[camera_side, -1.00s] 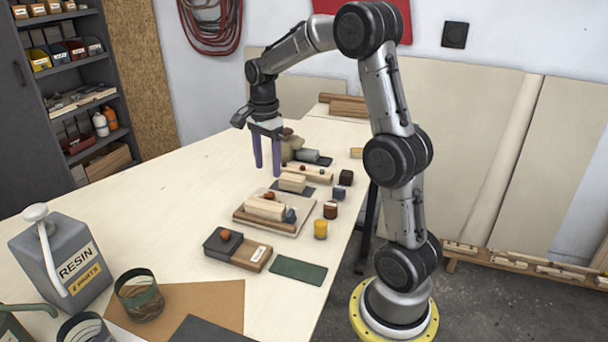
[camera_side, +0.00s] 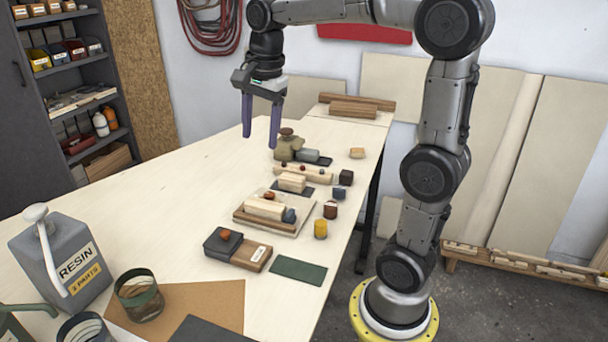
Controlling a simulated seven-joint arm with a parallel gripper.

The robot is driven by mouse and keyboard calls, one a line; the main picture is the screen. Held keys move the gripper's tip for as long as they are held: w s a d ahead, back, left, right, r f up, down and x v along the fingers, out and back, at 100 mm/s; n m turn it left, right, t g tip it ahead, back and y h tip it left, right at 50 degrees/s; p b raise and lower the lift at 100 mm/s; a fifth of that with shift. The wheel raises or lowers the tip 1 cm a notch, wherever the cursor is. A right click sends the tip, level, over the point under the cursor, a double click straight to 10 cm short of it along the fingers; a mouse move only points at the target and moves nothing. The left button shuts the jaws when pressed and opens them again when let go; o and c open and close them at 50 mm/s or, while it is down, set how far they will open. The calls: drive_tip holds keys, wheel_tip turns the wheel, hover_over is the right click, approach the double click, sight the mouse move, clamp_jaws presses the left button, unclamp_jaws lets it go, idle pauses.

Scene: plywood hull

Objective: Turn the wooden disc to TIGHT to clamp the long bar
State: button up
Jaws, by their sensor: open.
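My gripper (camera_side: 260,141) is open and empty, fingers pointing down, above the far part of the table, left of a beige lumpy piece (camera_side: 287,149). A small brown round piece (camera_side: 287,131) sits on top of that; it may be the wooden disc, but I cannot tell, and no TIGHT mark is readable. A long pale wooden bar (camera_side: 318,175) with small dark-red knobs lies just in front of the beige piece. I cannot tell whether it is clamped. My gripper touches none of these.
A grey cylinder (camera_side: 307,155), a wooden tray (camera_side: 241,217) with a pale block, small dark cubes (camera_side: 346,177), a yellow jar (camera_side: 320,229) and a labelled block (camera_side: 252,257) stand along the right side. A resin can (camera_side: 62,262) stands front left. The table's left middle is clear.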

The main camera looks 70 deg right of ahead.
drive_tip(key=s+a+f+n+t, duration=0.2)
drive_tip(key=s+a+n+t, duration=0.1)
drive_tip(key=s+a+n, duration=0.6)
drive_tip(key=shift+s+a+n, duration=0.2)
drive_tip(key=shift+s+n, duration=1)
drive_tip(key=shift+s, duration=0.75)
drive_tip(key=shift+s+a+f+n+t+y, duration=0.15)
drive_tip(key=shift+s+f+n, duration=0.3)
drive_tip(key=shift+f+n, duration=0.65)
drive_tip(key=shift+s+a+f+n+t+y, duration=0.1)
drive_tip(key=shift+s+f+n, duration=0.4)
drive_tip(key=shift+n, duration=1.05)
drive_tip(key=shift+s+a+f+n+t+y, duration=0.15)
drive_tip(key=shift+s+f+n, duration=0.25)
drive_tip(key=shift+f+n, duration=0.75)
drive_tip(key=shift+r, duration=0.25)
